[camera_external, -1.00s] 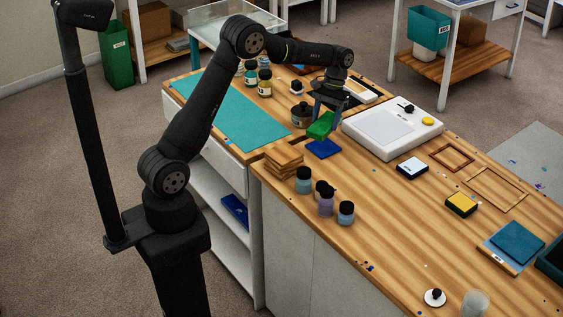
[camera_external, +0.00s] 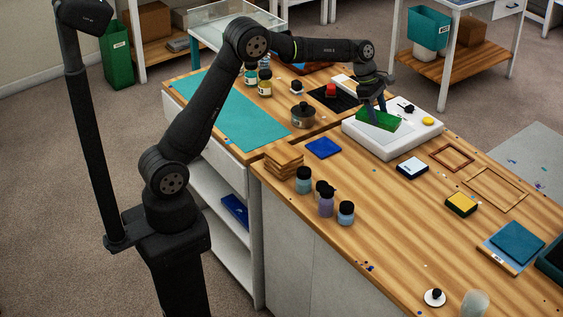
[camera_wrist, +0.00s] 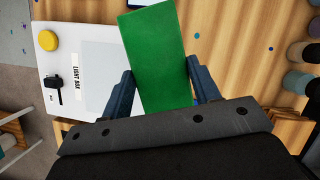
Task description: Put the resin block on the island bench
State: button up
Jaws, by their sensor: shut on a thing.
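The green resin block (camera_external: 379,120) is held in my gripper (camera_external: 377,111), above the white light box (camera_external: 372,139) in the outside view. In the wrist view the green block (camera_wrist: 156,58) sits between the two fingers of my gripper (camera_wrist: 160,82), which are shut on its sides. In that view the block hides part of the light box (camera_wrist: 103,60) and the wooden top behind it. The wooden bench top (camera_external: 405,225) runs under the light box and toward the front right.
A blue pad (camera_external: 323,148), stacked wooden pieces (camera_external: 283,163), several small bottles (camera_external: 326,203), a yellow-topped box (camera_external: 461,204), a white-topped box (camera_external: 412,167) and wooden frames (camera_external: 497,188) stand on the bench. The middle of the bench top is mostly bare wood.

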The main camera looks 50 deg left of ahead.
aim_at(396, 118)
jog(key=d+n, duration=0.1)
jog(key=w+d+r+n+t, duration=0.1)
jog(key=n, duration=0.1)
jog(key=w+d+r+n+y, duration=0.1)
jog(key=shift+w+d+r+n+t, duration=0.2)
jog(key=shift+w+d+n+t, duration=0.05)
jog(key=shift+d+n+t, duration=0.05)
jog(key=w+a+f, duration=0.2)
jog(key=a, duration=0.1)
jog(key=w+a+f, duration=0.2)
jog(key=a, duration=0.1)
jog(key=w+a+f, duration=0.2)
jog(key=a, duration=0.1)
jog(key=shift+w+f, duration=0.35)
jog(key=shift+a+f, duration=0.15)
jog(key=shift+f, duration=1.9)
jog(key=shift+f, duration=0.15)
jog(key=o, duration=1.1)
jog(key=shift+o, duration=0.2)
jog(key=shift+o, duration=0.4)
jog(key=v, duration=1.2)
